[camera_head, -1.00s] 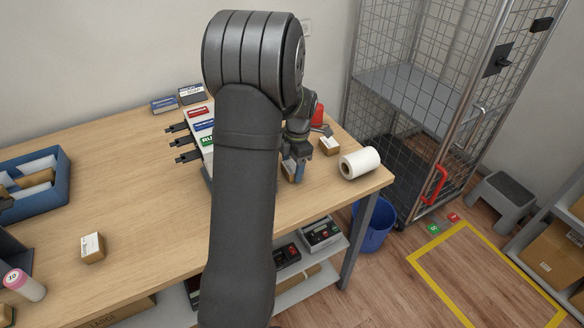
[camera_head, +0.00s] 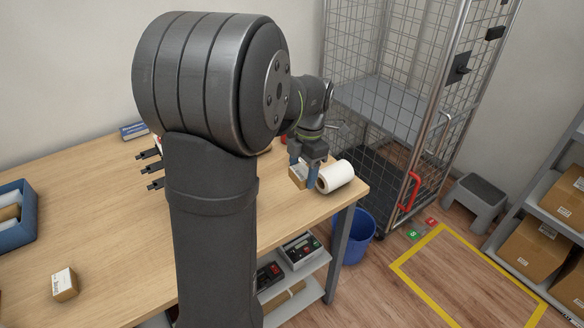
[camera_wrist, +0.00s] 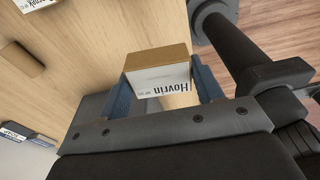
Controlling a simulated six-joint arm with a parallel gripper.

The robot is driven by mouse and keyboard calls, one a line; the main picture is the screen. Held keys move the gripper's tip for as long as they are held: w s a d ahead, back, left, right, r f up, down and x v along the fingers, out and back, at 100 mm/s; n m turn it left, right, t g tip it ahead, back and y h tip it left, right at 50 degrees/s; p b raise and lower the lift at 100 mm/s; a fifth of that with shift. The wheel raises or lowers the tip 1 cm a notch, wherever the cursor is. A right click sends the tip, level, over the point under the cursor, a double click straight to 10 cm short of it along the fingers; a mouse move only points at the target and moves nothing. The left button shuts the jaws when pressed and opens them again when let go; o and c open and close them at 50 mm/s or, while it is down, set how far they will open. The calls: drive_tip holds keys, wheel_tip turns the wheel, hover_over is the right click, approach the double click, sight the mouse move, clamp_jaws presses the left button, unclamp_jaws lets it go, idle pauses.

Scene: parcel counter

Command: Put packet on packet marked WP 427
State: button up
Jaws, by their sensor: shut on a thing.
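My gripper (camera_head: 303,172) is shut on a small brown packet with a white label (camera_head: 298,178), close to the left side of the white roll. In the wrist view the held packet (camera_wrist: 158,75) sits between both blue fingers of my gripper (camera_wrist: 160,92); its label reads "Hovrin", with smaller print I cannot read. Another brown packet with a white label (camera_head: 64,283) lies alone at the table's lower left. The mark WP 427 is not readable on any packet. My arm hides much of the table's middle.
The white roll (camera_head: 336,177) lies near the table's right edge. A blue tray (camera_head: 30,222) stands at the left, and a blue packet (camera_head: 134,131) at the back. The wrist view also shows a brown packet (camera_wrist: 22,58) at left. A wire cage stands beyond the table.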

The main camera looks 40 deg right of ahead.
drive_tip(key=w+d+r+m+t+h, duration=0.1)
drive_tip(key=w+d+r+m, duration=0.1)
drive_tip(key=d+m, duration=0.55)
drive_tip(key=w+d+r+m, duration=0.1)
drive_tip(key=d+r+m, duration=0.1)
drive_tip(key=d+m, duration=0.6)
drive_tip(key=shift+m, duration=0.65)
drive_tip(key=w+a+f, duration=0.1)
drive_tip(key=w+f, duration=0.1)
drive_tip(key=w, duration=0.1)
drive_tip(key=w+a+f, duration=0.1)
drive_tip(key=w+f, duration=0.2)
drive_tip(key=w, duration=0.1)
drive_tip(key=w+a+f, duration=0.2)
drive_tip(key=w, duration=0.2)
drive_tip(key=shift+w+f, duration=0.2)
drive_tip(key=shift+w, duration=0.05)
drive_tip(key=shift+f, duration=2)
drive_tip(key=shift+f, duration=0.1)
drive_tip(key=o, duration=1)
drive_tip(key=shift+o, duration=0.2)
wheel_tip(320, 180, up, 12)
drive_tip(key=s, duration=0.1)
drive_tip(key=shift+s, duration=0.2)
